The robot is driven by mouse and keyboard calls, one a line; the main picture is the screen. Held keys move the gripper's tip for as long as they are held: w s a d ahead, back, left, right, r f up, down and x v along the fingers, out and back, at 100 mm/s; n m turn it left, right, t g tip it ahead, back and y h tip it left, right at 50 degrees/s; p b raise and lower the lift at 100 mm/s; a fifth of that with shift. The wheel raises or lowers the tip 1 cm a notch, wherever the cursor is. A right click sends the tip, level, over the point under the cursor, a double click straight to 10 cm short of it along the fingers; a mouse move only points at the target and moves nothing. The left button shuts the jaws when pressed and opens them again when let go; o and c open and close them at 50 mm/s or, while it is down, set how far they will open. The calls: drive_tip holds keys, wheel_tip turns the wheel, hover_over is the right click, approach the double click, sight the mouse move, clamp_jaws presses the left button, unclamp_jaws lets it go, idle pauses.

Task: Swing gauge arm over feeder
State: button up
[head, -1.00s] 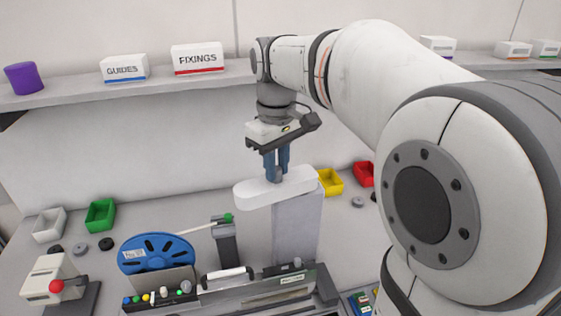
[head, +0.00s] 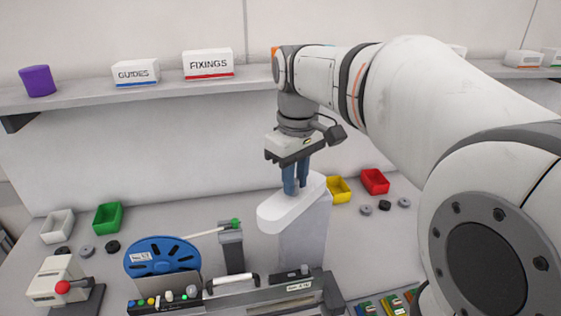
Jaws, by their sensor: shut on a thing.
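The gauge arm (head: 276,213), a rounded white bar, lies level on top of a pale upright post (head: 304,240). Its free end points to the front left. My gripper (head: 292,190) comes down from above with its blue fingers closed at the bar's top, around its middle. What lies between the fingertips is hidden. The feeder (head: 260,300), a long grey unit with a white handle (head: 233,281) and a blue reel (head: 160,257), sits in front. The bar's free end is behind the feeder's grey body in the picture, not visibly above it.
A green-tipped dark post (head: 231,250) stands just left of the pale post. A machine with a red knob (head: 62,287) is at front left. Green (head: 108,217), yellow (head: 340,190) and red (head: 374,181) bins line the back. A shelf (head: 150,93) with boxes runs above.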

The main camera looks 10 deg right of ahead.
sight(304, 197)
drive_tip(key=shift+s+d, duration=0.2)
drive_tip(key=shift+d, duration=0.05)
drive_tip(key=shift+s, duration=0.1)
drive_tip(key=shift+s+d, duration=0.4)
drive_tip(key=shift+d, duration=0.15)
drive_tip(key=o, duration=0.6)
drive_tip(key=shift+w, duration=0.1)
drive_tip(key=shift+o, duration=0.2)
wheel_tip(304, 197, up, 8)
drive_tip(key=p, duration=0.6)
drive_tip(key=shift+p, duration=0.3)
